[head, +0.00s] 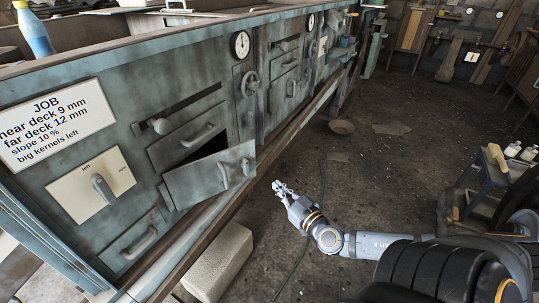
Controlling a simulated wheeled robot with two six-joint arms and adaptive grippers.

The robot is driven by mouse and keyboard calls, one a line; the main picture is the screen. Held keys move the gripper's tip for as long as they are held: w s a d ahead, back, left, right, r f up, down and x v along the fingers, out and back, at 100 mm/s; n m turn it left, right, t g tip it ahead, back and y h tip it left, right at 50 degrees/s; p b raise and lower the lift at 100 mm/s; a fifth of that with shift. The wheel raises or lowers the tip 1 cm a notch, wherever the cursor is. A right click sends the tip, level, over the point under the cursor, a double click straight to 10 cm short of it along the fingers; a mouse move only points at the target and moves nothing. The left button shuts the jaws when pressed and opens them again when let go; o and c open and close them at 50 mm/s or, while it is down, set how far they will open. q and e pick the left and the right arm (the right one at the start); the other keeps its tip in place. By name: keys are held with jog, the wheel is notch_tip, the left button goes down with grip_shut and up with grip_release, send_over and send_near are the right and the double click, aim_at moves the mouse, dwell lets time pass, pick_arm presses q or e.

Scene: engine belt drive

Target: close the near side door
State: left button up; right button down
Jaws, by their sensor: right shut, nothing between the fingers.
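The near side door (211,175) is a worn grey-green metal panel with handles near its right end, low on the long machine. It stands partly open, its right end swung out from the machine front, with a dark gap (208,148) above it. How far in the opening goes is hidden. My right gripper (280,187) is shut and empty, to the right of the door's free end and apart from it, over the dark floor. My left gripper is not in view.
A pale block (218,262) lies on the floor below the door. A closed panel with a handle (187,137) is above it and a drawer (136,242) is below left. A job sign (57,124) hangs on the machine. The floor (380,170) behind my arm is mostly clear.

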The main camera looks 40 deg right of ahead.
jog(key=r, duration=0.1)
jog(key=b, duration=0.4)
send_near(251, 157)
jog(key=shift+m, duration=0.4)
jog(key=w, duration=0.6)
jog(key=shift+d+f+p, duration=0.1)
jog(key=shift+d+p, duration=0.15)
jog(key=shift+p, duration=0.15)
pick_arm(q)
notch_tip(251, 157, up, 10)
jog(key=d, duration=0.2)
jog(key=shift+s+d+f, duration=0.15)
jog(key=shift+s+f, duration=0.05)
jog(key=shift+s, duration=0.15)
pick_arm(e)
jog(key=shift+w+f, duration=0.15)
jog(key=shift+w, duration=0.25)
